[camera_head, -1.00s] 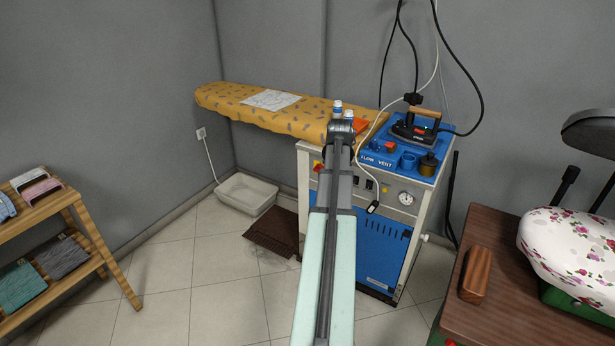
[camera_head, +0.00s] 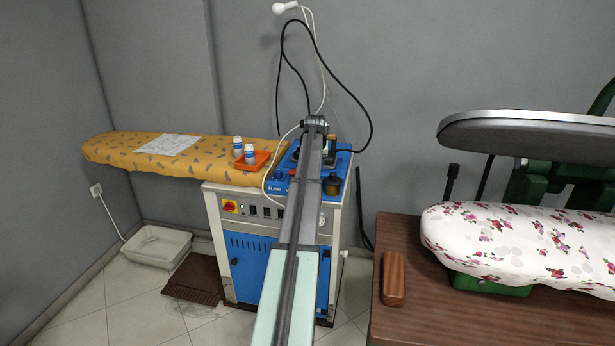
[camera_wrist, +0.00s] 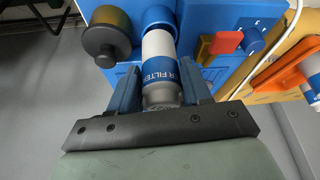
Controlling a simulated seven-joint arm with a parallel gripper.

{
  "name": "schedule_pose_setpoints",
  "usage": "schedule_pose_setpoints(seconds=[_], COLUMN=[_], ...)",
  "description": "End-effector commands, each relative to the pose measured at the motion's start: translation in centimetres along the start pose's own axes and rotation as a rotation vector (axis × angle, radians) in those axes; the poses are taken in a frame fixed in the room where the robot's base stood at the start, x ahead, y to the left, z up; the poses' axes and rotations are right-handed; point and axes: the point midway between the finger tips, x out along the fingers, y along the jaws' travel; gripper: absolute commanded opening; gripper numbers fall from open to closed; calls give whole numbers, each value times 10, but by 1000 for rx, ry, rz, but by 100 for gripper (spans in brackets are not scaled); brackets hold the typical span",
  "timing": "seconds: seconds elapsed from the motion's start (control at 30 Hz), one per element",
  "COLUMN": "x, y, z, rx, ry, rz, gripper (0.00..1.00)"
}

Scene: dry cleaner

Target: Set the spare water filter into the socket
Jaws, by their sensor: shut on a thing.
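The water filter (camera_wrist: 158,46) is a white cylinder with a blue label and a grey, translucent end. My gripper (camera_wrist: 160,70) is shut on it, with one blue finger on each side. The filter's far end points at a blue round socket (camera_wrist: 155,15) on the machine's blue top. They overlap in the wrist view, and I cannot tell whether the filter is inside the socket or above it. In the head view my arm hides the gripper, the held filter and the socket.
Black and white cables (camera_head: 281,85) hang behind my arm.

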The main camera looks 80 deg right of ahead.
Motion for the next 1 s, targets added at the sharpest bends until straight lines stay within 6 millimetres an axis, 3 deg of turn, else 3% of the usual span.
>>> schedule_pose_setpoints(seconds=[0.03, 0.2, 0.57, 1.0], x=[4, 7, 13, 46], y=[0, -1, -2, -2], z=[-14, -26, -18, -4], rx=[-8, -39, -85, -84], ry=[-3, -13, -21, -21], rz=[-3, -12, -15, -15], gripper=[15, 15, 15, 15])
